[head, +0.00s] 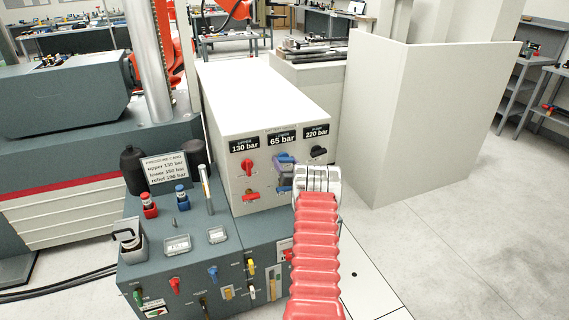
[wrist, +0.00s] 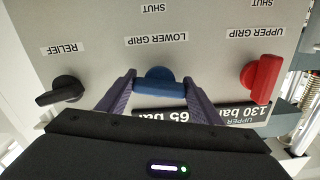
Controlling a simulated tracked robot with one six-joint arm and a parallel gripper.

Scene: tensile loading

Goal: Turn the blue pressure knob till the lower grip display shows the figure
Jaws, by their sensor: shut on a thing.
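The blue pressure knob (wrist: 160,84) sits on the panel face under the label LOWER GRIP, which is upside down in the wrist view. My gripper (wrist: 160,92) has its two purple fingers on either side of the knob and is shut on it. In the head view the blue knob (head: 285,158) shows just above my gripper (head: 286,178), whose fingers are partly hidden behind my wrist. The lower grip display (head: 282,137) reads 65 bar. A pressure card (head: 165,168) on the console reads upper 130 bar, lower 150 bar, relief 190 bar.
A red knob (wrist: 262,80) and a black relief knob (wrist: 66,91) flank the blue one. The upper display (head: 244,145) reads 130 bar and the pump display (head: 317,131) 220 bar. A red lever (head: 251,195) sits below the red knob. Pale floor lies at right.

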